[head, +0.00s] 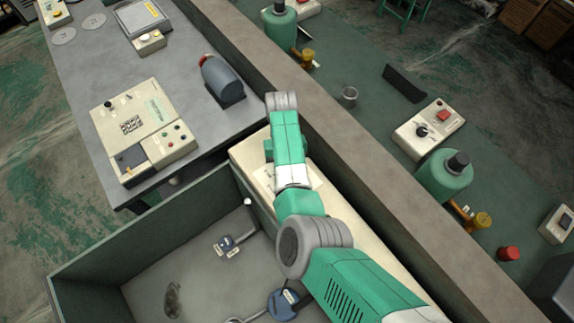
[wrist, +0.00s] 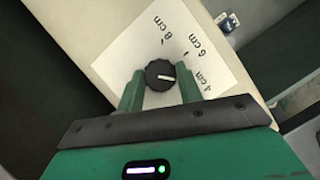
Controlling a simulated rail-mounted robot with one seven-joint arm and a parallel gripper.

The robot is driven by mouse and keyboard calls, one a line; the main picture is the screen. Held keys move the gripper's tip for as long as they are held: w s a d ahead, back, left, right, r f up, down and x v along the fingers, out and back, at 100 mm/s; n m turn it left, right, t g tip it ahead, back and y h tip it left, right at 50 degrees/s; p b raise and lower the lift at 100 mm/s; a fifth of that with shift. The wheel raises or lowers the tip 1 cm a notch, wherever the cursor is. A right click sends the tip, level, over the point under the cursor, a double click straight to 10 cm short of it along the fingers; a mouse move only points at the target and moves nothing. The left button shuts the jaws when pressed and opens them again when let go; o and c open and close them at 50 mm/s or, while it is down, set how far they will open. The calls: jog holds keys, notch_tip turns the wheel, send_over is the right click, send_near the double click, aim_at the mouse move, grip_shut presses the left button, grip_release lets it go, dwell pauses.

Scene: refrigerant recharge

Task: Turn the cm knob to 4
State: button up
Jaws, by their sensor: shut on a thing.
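The cm knob (wrist: 160,74) is a round black dial with a white pointer line, on a white label sheet (wrist: 135,60). The labels 8 cm, 6 cm and 4 cm run around it in the wrist view. The pointer faces right and slightly down, toward the 4 cm side. My gripper (wrist: 160,88) has its two green fingers on either side of the knob, shut on it. The right finger covers part of the sheet near 4 cm, so that mark's exact place is hidden. In the head view my arm hides the knob.
The knob's panel is on a long cream box (head: 370,245) beside a grey-walled bin (head: 130,245) with loose tools. A grey table (head: 80,70) with a control box (head: 145,130) stands at left. A green bench with canisters (head: 442,178) lies at right, beyond a ledge.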

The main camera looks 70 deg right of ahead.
dwell(0.4)
jog(key=o, duration=1)
jog(key=shift+r, duration=0.1)
jog(key=v, duration=0.7)
jog(key=shift+d+r, duration=0.15)
jog(key=shift+r, duration=0.15)
